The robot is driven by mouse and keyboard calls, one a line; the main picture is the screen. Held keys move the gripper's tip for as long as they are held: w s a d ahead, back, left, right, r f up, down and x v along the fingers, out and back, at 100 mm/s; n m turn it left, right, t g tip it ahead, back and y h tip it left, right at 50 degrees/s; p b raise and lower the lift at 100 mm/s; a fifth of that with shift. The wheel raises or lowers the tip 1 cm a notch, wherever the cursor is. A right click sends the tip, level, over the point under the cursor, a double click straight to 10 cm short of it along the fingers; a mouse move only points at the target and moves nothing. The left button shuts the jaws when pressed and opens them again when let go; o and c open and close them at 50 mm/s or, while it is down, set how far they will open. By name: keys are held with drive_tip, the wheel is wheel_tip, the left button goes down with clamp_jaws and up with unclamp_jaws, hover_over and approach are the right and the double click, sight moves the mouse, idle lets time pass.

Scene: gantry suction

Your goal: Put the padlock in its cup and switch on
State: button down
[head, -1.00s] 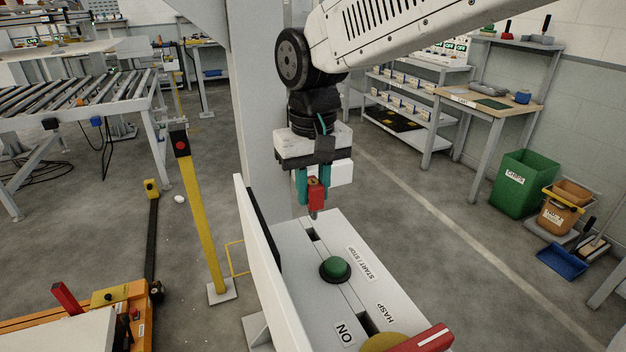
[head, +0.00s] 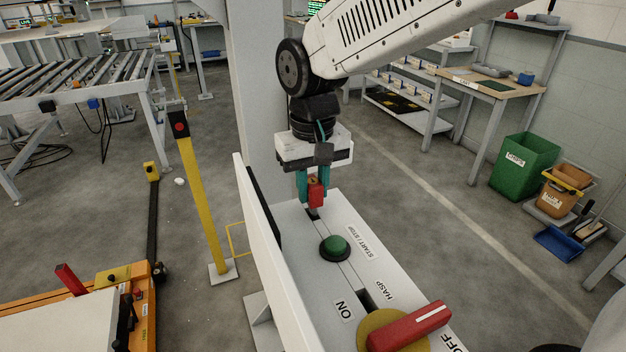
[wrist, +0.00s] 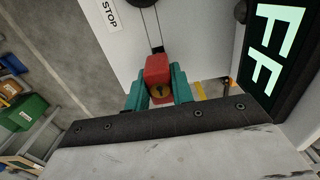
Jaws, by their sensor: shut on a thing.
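A red padlock (head: 316,191) is held between the teal fingers of my gripper (head: 314,188) at the far end of the white panel (head: 381,263). In the wrist view the padlock (wrist: 158,70) shows a brass face with a keyhole, between the two fingertips (wrist: 158,88). Its lower end is close above a dark opening in the panel; I cannot tell whether they touch. I cannot make out a cup for certain. A red rotary handle (head: 408,328) on a yellow disc (head: 370,326) is at the near end, near the ON, HASP and OFF labels.
A green button (head: 335,246) sits mid-panel, by a slot line. An upright white board (head: 258,222) runs along the panel's left side; a dark display with "FF" (wrist: 275,45) shows in the wrist view. A yellow post (head: 199,205) stands left.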

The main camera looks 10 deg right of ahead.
drive_tip(key=shift+f, duration=1.35)
drive_tip(key=c, duration=1.1)
unclamp_jaws()
drive_tip(key=shift+r, duration=3.85)
drive_tip(key=shift+c, duration=0.5)
